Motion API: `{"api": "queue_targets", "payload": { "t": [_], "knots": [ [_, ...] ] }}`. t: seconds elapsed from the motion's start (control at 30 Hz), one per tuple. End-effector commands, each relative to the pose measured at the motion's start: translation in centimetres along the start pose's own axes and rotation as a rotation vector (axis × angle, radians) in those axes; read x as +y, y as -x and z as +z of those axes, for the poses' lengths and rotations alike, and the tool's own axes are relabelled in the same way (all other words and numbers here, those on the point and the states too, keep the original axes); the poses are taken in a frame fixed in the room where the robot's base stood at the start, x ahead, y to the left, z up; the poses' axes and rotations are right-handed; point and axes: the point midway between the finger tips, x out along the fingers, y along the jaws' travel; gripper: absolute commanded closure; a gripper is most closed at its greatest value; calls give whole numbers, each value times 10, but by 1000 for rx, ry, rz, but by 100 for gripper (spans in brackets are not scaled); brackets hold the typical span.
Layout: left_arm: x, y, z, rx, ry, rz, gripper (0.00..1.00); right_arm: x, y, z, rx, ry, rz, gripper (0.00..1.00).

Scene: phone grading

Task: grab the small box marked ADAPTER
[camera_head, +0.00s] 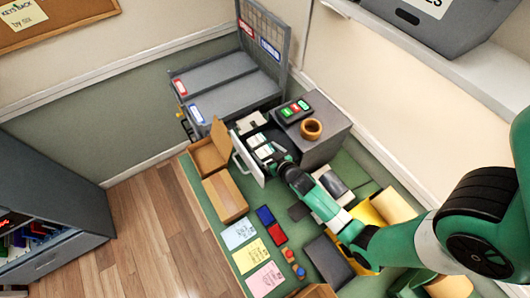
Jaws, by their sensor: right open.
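Small white boxes (264,151) lie in the open drawer of the grey cabinet (322,150). Their print is too small to read, so I cannot tell which one is marked ADAPTER. The drawer has a pale front panel with a handle (247,160). My right gripper (274,164) is open and reaches into or just over the drawer's near end, close to the white boxes. Whether it touches one cannot be told, as the gripper hides part of the drawer. My left gripper is not in view.
An open cardboard box (210,155) and a closed one (226,197) stand left of the drawer. A tape roll (311,128) and a device with coloured buttons (293,111) sit on the cabinet. Coloured note sheets (251,256) lie on the green table's front.

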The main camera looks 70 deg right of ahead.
Motion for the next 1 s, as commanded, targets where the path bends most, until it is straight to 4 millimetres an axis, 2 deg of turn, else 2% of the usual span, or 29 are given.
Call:
{"api": "queue_targets", "payload": {
  "t": [0.27, 0.63, 0.87, 1.0],
  "knots": [
    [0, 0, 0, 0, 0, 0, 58, 0, -5, 0, 0, 0, 0, 2],
    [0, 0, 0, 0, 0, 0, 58, 0, -4, 0, 0, 0, 0, 68],
    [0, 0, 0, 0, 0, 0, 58, 0, -4, -1, 1, 0, 0, 69],
    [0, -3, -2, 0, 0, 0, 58, 0, 0, -10, 2, 0, 0, 69]
  ]
}}
